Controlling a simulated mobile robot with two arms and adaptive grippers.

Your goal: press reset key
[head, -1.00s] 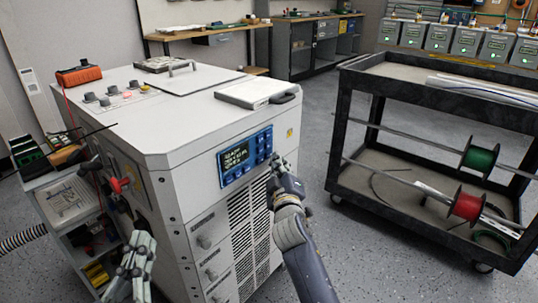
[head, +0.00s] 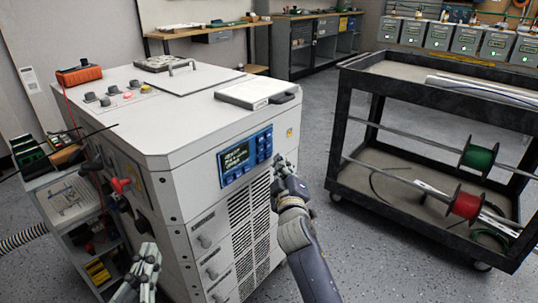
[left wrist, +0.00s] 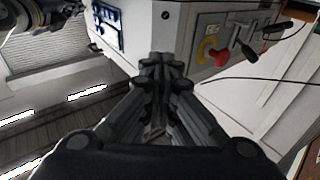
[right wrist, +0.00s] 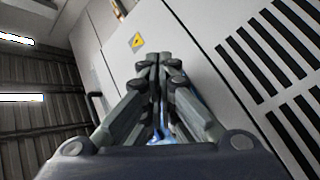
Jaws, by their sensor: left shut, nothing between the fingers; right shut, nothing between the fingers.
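The blue control panel (head: 245,157) with a lit screen (head: 236,157) and small keys beside it is on the front of the white cabinet (head: 185,135). Key labels are too small to read. My right gripper (head: 279,163) is shut and empty, close to the panel's lower right corner. In the right wrist view its fingers (right wrist: 160,62) point at the cabinet face, with a bit of blue behind them. I cannot tell whether they touch it. My left gripper (head: 148,255) is shut and empty, low in front of the cabinet's left side; its closed fingers show in the left wrist view (left wrist: 165,65).
A black cart (head: 350,125) with green (head: 481,159) and red (head: 466,205) wire spools stands at the right. A red knob (head: 121,185) sticks out of the cabinet's left side. An orange meter (head: 79,75) lies on top. Floor between cabinet and cart is clear.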

